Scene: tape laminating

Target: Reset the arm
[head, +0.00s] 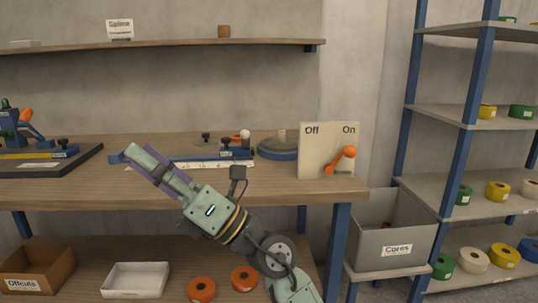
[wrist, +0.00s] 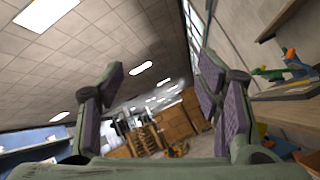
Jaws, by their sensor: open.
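My arm crosses the front of the workbench in the head view, and my gripper (head: 140,158) points up and to the left over the bench. In the wrist view my gripper (wrist: 165,95) shows its two purple-padded fingers spread wide with nothing between them. The camera there looks out to the ceiling and the far room. In the head view the gripper covers part of a blue tool with a white ruled strip on the bench.
The workbench (head: 300,189) holds a blue clamp device (head: 18,140) at left and an Off/On panel (head: 318,150) with an orange lever (head: 344,158) toward On. A grey Cores bin (head: 392,230) and a shelf rack (head: 455,185) with tape rolls stand at right.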

